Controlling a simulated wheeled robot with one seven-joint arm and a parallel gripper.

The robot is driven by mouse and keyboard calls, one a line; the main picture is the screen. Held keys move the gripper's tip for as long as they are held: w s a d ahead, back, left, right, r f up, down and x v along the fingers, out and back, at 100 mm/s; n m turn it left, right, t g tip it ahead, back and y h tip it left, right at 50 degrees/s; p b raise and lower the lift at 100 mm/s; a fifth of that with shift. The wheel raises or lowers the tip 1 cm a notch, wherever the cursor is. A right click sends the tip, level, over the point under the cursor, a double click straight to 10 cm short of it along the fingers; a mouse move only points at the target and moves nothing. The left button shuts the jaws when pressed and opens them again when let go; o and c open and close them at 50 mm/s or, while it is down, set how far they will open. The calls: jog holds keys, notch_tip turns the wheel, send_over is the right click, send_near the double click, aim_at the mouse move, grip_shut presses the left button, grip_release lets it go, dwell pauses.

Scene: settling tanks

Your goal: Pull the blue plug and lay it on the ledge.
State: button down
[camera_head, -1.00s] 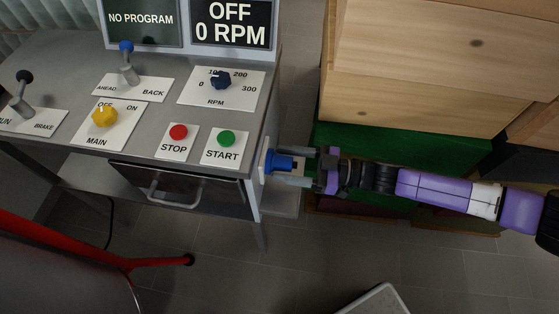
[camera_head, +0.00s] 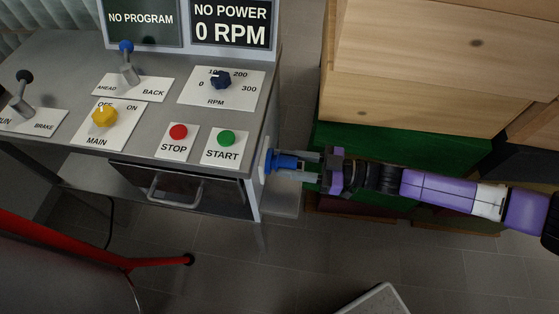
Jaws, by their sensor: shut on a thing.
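My gripper (camera_head: 299,165) reaches in from the right and is shut on the plug. I cannot tell whether the plug's tip is fully clear of the socket. A light grey ledge (camera_head: 284,203) juts from the console's side, below the plug. The display (camera_head: 231,24) reads NO POWER, 0 RPM.
The console top (camera_head: 60,75) carries levers, a yellow knob (camera_head: 104,116), and red STOP (camera_head: 178,132) and green START (camera_head: 226,139) buttons. Wooden crates (camera_head: 420,60) stand close behind my arm. A red rail (camera_head: 100,255) is at lower left. Floor in front is open.

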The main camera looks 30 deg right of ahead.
jog(key=shift+v, duration=2.45)
jog(key=w+d+r+b, duration=0.3)
jog(key=w+r+b, duration=0.3)
jog(key=r+b, duration=0.25)
jog(key=w+a+r+b, duration=0.2)
jog(key=a+r, duration=0.2)
jog(key=r, duration=0.7)
notch_tip(320, 180, down, 28)
jog(key=b, duration=1.1)
jog(key=shift+d+f, duration=0.1)
